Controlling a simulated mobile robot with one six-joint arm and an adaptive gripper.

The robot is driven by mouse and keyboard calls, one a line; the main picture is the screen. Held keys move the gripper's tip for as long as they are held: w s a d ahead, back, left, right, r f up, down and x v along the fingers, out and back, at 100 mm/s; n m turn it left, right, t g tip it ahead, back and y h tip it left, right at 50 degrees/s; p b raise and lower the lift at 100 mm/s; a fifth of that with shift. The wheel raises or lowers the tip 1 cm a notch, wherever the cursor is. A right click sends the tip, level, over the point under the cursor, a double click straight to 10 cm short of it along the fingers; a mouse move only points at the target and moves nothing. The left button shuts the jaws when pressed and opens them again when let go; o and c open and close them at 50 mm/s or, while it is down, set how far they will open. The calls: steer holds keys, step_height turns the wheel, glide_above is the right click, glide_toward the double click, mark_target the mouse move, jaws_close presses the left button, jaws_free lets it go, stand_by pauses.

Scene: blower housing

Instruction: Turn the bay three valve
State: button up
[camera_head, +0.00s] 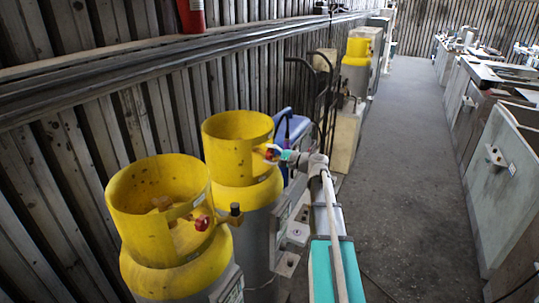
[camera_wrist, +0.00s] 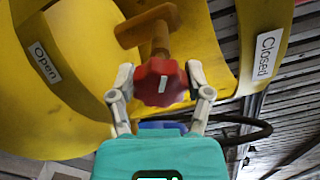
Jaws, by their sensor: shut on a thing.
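A red valve knob (camera_wrist: 151,88) with a white mark sits in the collar opening of a yellow-topped cylinder (camera_head: 236,130), the farther of the two close ones in the head view. My gripper (camera_wrist: 160,80) is shut on this knob, one finger on each side. The white mark stands nearly upright in the wrist view. An "Open" label (camera_wrist: 44,62) is on the collar at left, and a "Closed" label (camera_wrist: 268,54) at right. In the head view my gripper (camera_head: 273,154) reaches that collar from the right and partly hides the knob.
A nearer yellow-topped cylinder (camera_head: 158,190) has its own red knob (camera_head: 202,222) and stands close beside my arm. More yellow-topped equipment (camera_head: 357,68) stands farther along the ribbed wall. The grey aisle floor (camera_head: 400,170) is clear; benches (camera_head: 500,165) line the right.

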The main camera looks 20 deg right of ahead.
steer(key=n, duration=0.4)
steer(key=shift+n, duration=0.3)
steer(key=n, duration=0.4)
steer(key=shift+f+n, duration=0.1)
steer(key=shift+n, duration=0.3)
steer(key=o, duration=1.1)
steer(key=shift+o, duration=0.2)
steer(key=v, duration=1.2)
